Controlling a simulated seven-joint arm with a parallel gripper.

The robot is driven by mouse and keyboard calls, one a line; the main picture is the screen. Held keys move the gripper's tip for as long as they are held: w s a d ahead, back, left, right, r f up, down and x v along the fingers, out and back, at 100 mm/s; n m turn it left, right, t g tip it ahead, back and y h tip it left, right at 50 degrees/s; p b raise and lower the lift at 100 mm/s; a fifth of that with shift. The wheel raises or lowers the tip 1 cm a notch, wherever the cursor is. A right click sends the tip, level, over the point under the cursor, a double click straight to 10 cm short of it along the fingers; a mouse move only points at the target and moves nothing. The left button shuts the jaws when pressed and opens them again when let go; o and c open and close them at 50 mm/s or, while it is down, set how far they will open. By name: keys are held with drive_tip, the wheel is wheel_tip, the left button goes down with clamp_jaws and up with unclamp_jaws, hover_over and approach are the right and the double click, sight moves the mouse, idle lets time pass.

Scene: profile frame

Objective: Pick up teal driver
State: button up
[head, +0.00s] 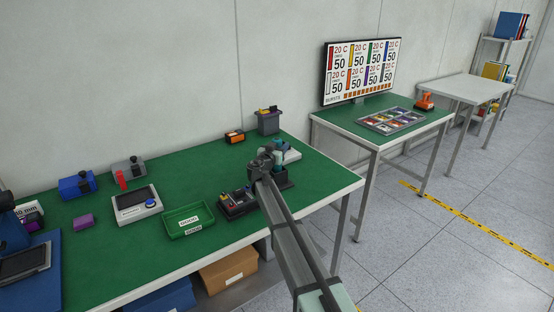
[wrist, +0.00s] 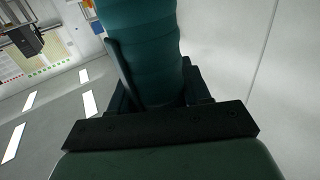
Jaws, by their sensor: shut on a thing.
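The teal driver (wrist: 145,45) fills the middle of the wrist view as a thick ribbed teal cylinder. My gripper (wrist: 152,92) is shut on it, with dark finger parts at both sides of its lower end. In the head view my gripper (head: 264,160) is above the right part of the green bench. I cannot tell from the head view whether the driver touches anything below.
A dark stand (head: 283,182) and a tray of small coloured parts (head: 236,203) are close to my gripper. A green labelled bin (head: 188,221) is left of them. A grey container (head: 268,121) stands behind. The bench middle (head: 180,178) is mostly clear.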

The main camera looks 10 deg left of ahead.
drive_tip(key=c, duration=0.4)
clamp_jaws()
drive_tip(key=shift+r, duration=0.15)
